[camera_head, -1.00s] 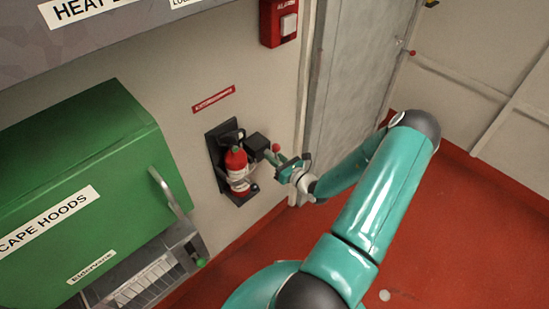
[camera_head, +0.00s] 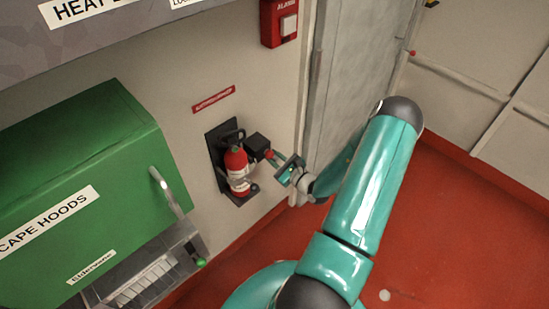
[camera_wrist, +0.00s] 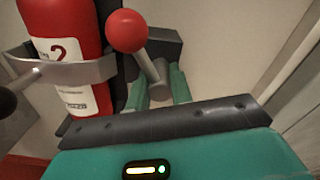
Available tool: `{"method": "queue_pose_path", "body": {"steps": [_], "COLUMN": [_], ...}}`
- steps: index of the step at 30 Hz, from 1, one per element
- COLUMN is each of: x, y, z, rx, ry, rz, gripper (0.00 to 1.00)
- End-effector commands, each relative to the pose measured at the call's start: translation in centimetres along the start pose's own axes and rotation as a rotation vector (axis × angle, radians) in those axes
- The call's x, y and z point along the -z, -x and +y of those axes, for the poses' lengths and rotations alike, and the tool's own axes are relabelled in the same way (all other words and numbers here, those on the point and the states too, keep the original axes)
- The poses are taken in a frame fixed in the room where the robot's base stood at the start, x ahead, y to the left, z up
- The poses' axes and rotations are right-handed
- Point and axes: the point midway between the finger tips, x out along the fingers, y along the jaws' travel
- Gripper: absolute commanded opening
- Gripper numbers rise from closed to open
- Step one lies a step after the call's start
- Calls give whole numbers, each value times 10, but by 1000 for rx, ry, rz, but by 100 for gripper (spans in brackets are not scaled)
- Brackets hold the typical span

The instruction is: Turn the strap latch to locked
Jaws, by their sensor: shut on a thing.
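A red fire extinguisher (camera_head: 237,172) stands upright in a black wall bracket, with a grey metal strap (camera_wrist: 85,73) across its front in the wrist view. The strap latch is a dark box (camera_head: 256,143) beside it, with a lever ending in a red ball (camera_head: 268,154). The red ball (camera_wrist: 126,30) and its grey shaft (camera_wrist: 151,68) show large in the wrist view. My gripper (camera_head: 277,160) is at the latch, its teal fingers (camera_wrist: 160,85) shut on the lever near its base. The exact finger contact is partly hidden.
A green escape-hood cabinet (camera_head: 90,180) with a handle is at the left. A red alarm box (camera_head: 279,22) hangs above. A grey door (camera_head: 350,85) is to the right. The red floor (camera_head: 450,230) is clear at the right.

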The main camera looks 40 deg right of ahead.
Motion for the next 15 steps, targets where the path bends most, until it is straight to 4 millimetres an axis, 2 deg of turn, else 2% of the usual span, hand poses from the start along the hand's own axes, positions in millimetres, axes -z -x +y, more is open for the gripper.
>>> {"method": "queue_pose_path", "body": {"steps": [15], "x": [0], "y": [0], "z": [1], "rx": [-2], "ry": [490], "rz": [1], "gripper": [0]}}
